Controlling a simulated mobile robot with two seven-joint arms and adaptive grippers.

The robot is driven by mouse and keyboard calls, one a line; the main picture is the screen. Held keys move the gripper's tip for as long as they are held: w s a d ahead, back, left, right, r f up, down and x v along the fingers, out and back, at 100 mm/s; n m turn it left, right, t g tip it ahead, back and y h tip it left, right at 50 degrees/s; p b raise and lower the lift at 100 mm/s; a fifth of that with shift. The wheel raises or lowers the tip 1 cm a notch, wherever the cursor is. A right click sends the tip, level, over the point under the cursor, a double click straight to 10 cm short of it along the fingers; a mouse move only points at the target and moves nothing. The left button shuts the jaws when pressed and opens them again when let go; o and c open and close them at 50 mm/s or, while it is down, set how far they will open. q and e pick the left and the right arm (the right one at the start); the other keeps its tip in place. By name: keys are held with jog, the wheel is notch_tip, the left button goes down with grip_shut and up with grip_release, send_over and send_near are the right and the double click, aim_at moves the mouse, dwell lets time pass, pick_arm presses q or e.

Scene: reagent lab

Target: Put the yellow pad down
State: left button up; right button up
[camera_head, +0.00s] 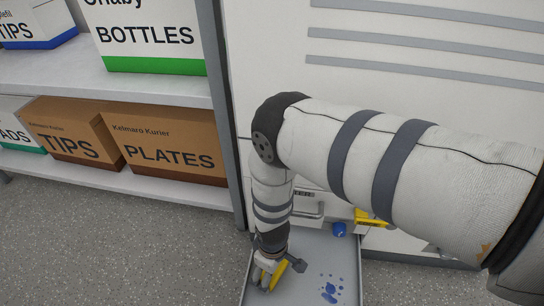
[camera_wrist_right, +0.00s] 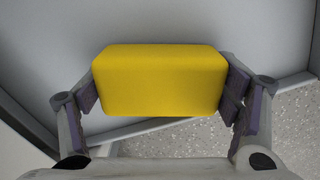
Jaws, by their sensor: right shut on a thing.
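The yellow pad (camera_wrist_right: 160,80) is a block with rounded edges. In the right wrist view it sits between the two finger pads of my right gripper (camera_wrist_right: 165,90), which touch its left and right ends. In the head view my right gripper (camera_head: 268,272) points down over the left part of a grey tray (camera_head: 312,246), with the yellow pad (camera_head: 275,277) in it. Whether the pad touches the tray floor I cannot tell. My left gripper is not in view.
Blue spots (camera_head: 329,290) lie on the tray floor, right of the gripper. A blue object (camera_head: 339,229) and a yellow object (camera_head: 370,218) are at the tray's back. Shelves with a PLATES box (camera_head: 165,150) stand left. Speckled floor (camera_head: 120,240) is clear.

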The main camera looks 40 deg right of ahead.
jog(key=o, duration=1.2)
jog(key=shift+o, duration=0.2)
